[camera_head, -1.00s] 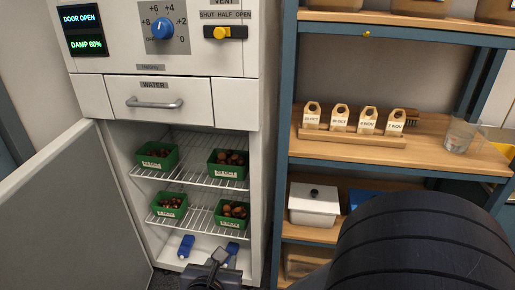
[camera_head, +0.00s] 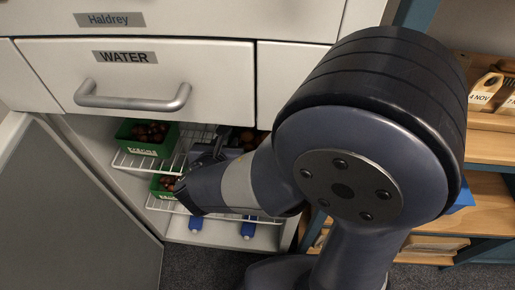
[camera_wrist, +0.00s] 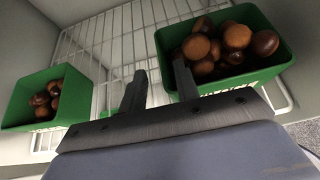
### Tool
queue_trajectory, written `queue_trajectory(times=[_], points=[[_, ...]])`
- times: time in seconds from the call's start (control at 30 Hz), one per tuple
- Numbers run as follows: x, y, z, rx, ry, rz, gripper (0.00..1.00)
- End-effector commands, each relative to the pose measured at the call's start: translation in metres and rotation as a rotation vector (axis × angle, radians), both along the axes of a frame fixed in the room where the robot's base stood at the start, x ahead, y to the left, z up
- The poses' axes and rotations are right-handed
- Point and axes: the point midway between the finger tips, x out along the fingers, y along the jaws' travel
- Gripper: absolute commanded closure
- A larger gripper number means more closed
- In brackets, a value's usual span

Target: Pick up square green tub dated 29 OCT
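Green tubs of chestnuts stand on the wire shelves inside the open cabinet. In the head view I see an upper left tub (camera_head: 146,149) and a lower left tub (camera_head: 158,190); my arm hides most of the right side. My gripper (camera_wrist: 160,80) is open and empty, reaching into the cabinet. In the wrist view a right tub (camera_wrist: 262,76) lies just beyond my fingers, its near wall close to the right fingertip. A left tub (camera_wrist: 25,115) sits apart to the left. Whether my fingers touch the right tub I cannot tell. No tub's date is readable now.
The water drawer (camera_head: 155,75) with its handle juts above the opening. The cabinet door (camera_head: 75,215) stands open at the left. Wire shelf (camera_wrist: 115,40) shows bare between the tubs. Blue items (camera_head: 195,224) lie on the cabinet floor. A wooden rack (camera_head: 490,150) stands at the right.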

Motion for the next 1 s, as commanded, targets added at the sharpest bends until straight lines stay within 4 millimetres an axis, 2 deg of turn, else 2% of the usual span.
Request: queue_trajectory(times=[0.23,0.5,0.8,1.0], points=[[0.015,-0.003,-0.011,-0.003,0.001,-0.001,0.7],[0.047,-0.008,-0.031,-0.001,0.001,0.0,0.7],[0.051,-0.008,-0.032,0.0,0.0,0.001,0.7],[0.051,-0.008,-0.032,0.0,0.0,0.001,0.85]])
